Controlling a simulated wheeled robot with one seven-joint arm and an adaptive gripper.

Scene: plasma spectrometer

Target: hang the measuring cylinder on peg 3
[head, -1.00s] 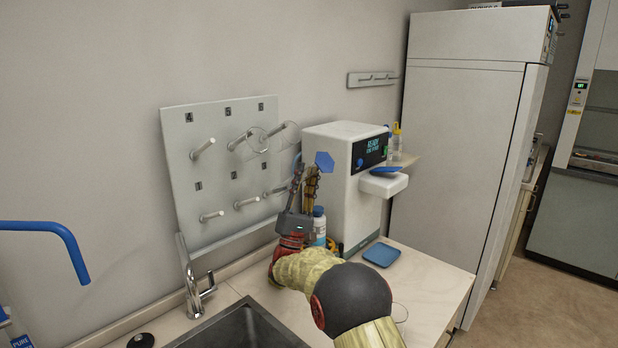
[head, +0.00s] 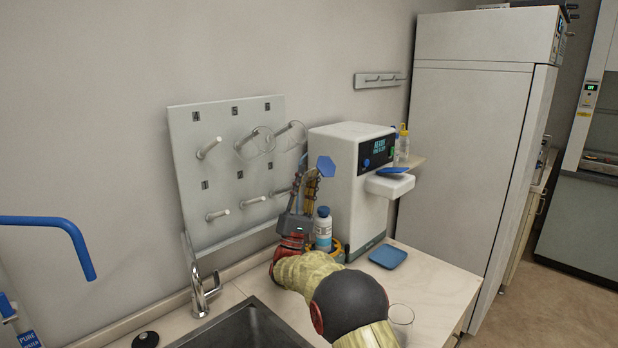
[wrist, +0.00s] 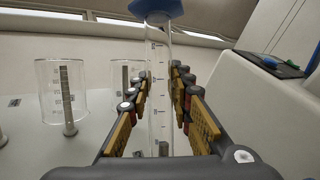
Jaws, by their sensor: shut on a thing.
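The measuring cylinder is a clear graduated tube (wrist: 157,85) with a blue hexagonal foot (head: 326,166), which is uppermost in the wrist view (wrist: 156,8). My gripper (head: 308,188) is shut on its tube; the fingers (wrist: 160,105) flank it in the wrist view. The gripper is in front of the grey pegboard's lower right side (head: 190,180). Peg 3 (head: 280,191) is at the right of the lower row, partly hidden by my gripper. A peg tip (wrist: 164,149) shows through the cylinder's lower end in the wrist view; whether it is inside or behind the tube, I cannot tell.
Clear beakers hang on the upper middle peg (head: 246,140) and upper right peg (head: 285,132). The sink (head: 240,325) and faucet (head: 197,290) are below.

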